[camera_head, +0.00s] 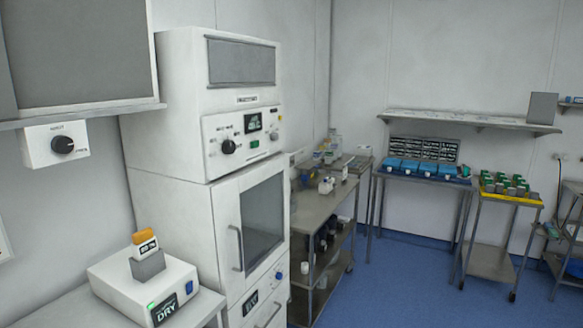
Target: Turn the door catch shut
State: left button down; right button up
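A tall white cabinet machine (175,210) stands left of centre. Its door (228,215) has a dark window (263,222) and a grey vertical handle (237,248), and looks closed. No part is clearly labelled as the door catch. A black round knob (63,145) sits on a white box under a wall cabinet at left; its lettering is too small to read. Another black knob (228,147) is on the machine's control panel, and a blue knob (278,275) is low on its front. Neither of my grippers is in view.
A white device marked DRY (145,290) with an orange-capped item (145,239) stands on the bench at lower left. A steel cart (327,205) with bottles, a table with blue boxes (425,168) and a yellow-tray cart (511,198) stand beyond. Blue floor (400,290) is clear at right.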

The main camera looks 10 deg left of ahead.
aim_at(60, 144)
jog(key=l+u, duration=0.2)
jog(key=u, duration=0.6)
jog(key=i, duration=0.05)
